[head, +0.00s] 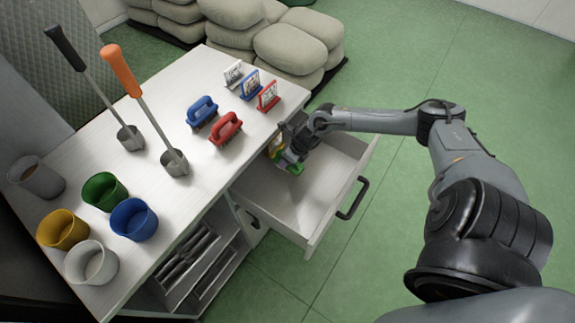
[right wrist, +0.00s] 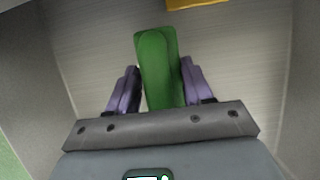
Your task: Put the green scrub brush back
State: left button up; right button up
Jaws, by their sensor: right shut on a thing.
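My right gripper (head: 292,156) reaches into the open drawer (head: 270,207) under the table's right side. It is shut on the green scrub brush (right wrist: 158,60), which shows between the two purple-grey fingers in the right wrist view. In the head view only a bit of the green brush (head: 293,169) shows below the gripper; the rest is hidden. I cannot tell whether the brush touches the drawer floor. A blue scrub brush (head: 202,113) and a red scrub brush (head: 226,129) stand on the table. My left gripper is not in view.
White, blue and red picture stands (head: 250,84) line the table's far right edge. Two long-handled scoops (head: 174,162) and several cups (head: 134,220) stand at the left. A yellow thing (right wrist: 198,4) lies in the drawer. The drawer's front half is clear.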

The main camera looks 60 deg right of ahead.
jog(key=shift+f+b, duration=0.3)
jog(key=shift+f, duration=1.75)
jog(key=o, duration=1.1)
jog(key=shift+s+r, duration=0.1)
jog(key=shift+r, duration=0.35)
jog(key=p+v, duration=0.3)
jog(key=v, duration=0.8)
jog(key=shift+r, duration=0.1)
